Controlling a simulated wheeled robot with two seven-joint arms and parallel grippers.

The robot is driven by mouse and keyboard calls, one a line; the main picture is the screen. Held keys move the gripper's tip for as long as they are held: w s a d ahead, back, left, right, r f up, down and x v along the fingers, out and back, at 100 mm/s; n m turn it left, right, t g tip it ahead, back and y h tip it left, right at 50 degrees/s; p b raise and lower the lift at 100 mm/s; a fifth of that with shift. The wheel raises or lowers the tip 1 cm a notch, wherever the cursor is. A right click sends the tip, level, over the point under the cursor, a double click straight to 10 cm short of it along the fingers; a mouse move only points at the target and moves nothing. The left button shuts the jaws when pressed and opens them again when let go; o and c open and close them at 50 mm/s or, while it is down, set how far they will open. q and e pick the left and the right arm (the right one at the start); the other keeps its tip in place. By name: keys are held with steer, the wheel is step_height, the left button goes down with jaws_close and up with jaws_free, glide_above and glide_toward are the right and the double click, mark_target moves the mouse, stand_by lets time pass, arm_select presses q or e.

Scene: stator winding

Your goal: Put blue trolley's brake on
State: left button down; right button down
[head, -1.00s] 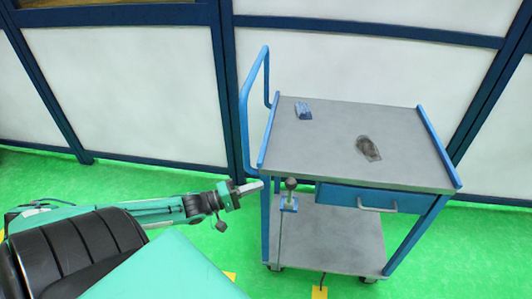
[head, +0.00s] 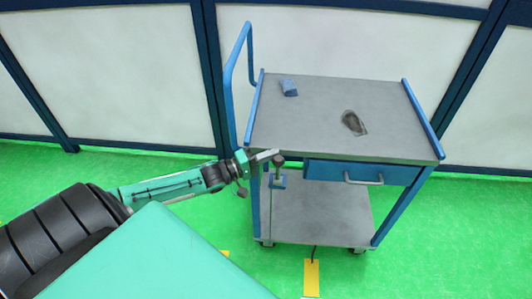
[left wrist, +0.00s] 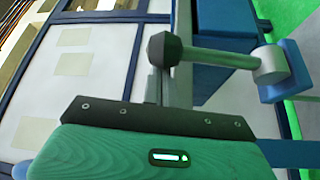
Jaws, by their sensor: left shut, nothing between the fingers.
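The blue trolley (head: 330,145) stands ahead, with grey shelves, a blue handle at its left and a drawer under its top. Its brake lever has a dark round knob (head: 279,160) and a blue bracket (head: 278,181) at the front left post. In the left wrist view the knob (left wrist: 165,49) and its metal rod (left wrist: 215,58) run sideways to the blue bracket (left wrist: 290,72). My left gripper (head: 272,155) is shut and empty, its fingertips close beside the knob. I cannot tell whether they touch it. My right gripper is not in view.
A blue item (head: 289,88) and a dark item (head: 354,123) lie on the trolley's top. A white panel wall with dark blue frames stands behind. Yellow marks (head: 311,277) lie on the green floor, which is clear at the right.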

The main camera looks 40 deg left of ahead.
mark_target(279, 167)
arm_select(q)
steer(key=shift+s, duration=0.1)
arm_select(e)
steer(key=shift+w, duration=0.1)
